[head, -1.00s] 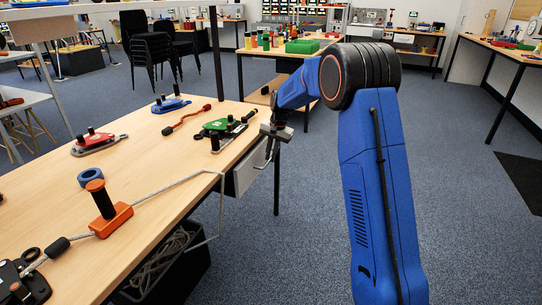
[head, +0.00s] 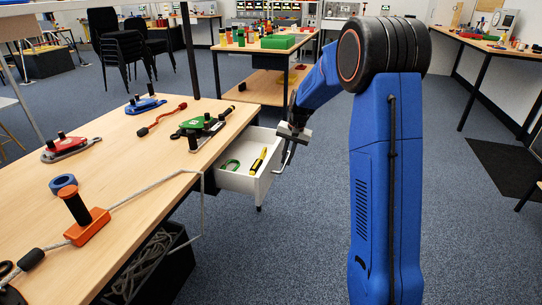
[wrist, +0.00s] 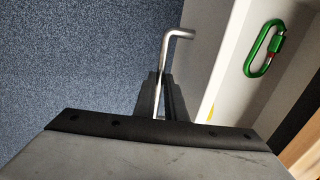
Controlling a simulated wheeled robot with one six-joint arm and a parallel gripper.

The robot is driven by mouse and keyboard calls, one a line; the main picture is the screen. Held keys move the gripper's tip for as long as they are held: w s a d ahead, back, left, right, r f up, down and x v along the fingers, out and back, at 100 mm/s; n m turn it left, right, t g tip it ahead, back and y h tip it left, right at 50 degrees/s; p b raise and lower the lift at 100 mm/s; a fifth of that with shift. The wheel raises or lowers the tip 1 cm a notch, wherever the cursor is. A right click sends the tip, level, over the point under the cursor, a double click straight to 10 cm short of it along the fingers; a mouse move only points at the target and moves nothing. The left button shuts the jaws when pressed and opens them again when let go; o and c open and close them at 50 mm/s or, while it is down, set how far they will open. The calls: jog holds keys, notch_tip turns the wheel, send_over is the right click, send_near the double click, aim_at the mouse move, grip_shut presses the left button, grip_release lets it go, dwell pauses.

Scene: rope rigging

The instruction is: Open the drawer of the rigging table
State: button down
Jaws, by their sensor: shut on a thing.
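The white drawer (head: 237,183) of the rigging table (head: 130,165) stands pulled out from the table's right end. A green carabiner (head: 231,165) and a yellow and black tool (head: 259,160) lie inside it. My gripper (head: 291,139) is at the drawer's outer front, shut on the silver bar handle (head: 285,160). In the wrist view the handle (wrist: 171,45) runs between the jaws (wrist: 163,85) and bends toward the drawer front (wrist: 214,65). The carabiner (wrist: 264,48) also shows there, inside the drawer. The jaws hide part of the handle.
On the tabletop are a green device (head: 198,125), a red one (head: 70,147), a blue one (head: 145,104) and an orange block (head: 88,226) with a rope. A dark bin (head: 160,262) stands below. The floor right of the drawer is clear.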

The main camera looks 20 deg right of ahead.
jog(key=s+d, duration=0.3)
jog(key=d, duration=0.2)
jog(key=shift+s, duration=0.3)
jog(key=c, duration=1.8)
grip_release()
jog(key=shift+d+r, duration=0.1)
jog(key=d+r, duration=0.1)
jog(key=r, duration=0.4)
jog(key=s+r, duration=0.1)
jog(key=r, duration=0.5)
jog(key=s+d+r, duration=0.1)
jog(key=r, duration=0.5)
jog(key=shift+d, duration=0.35)
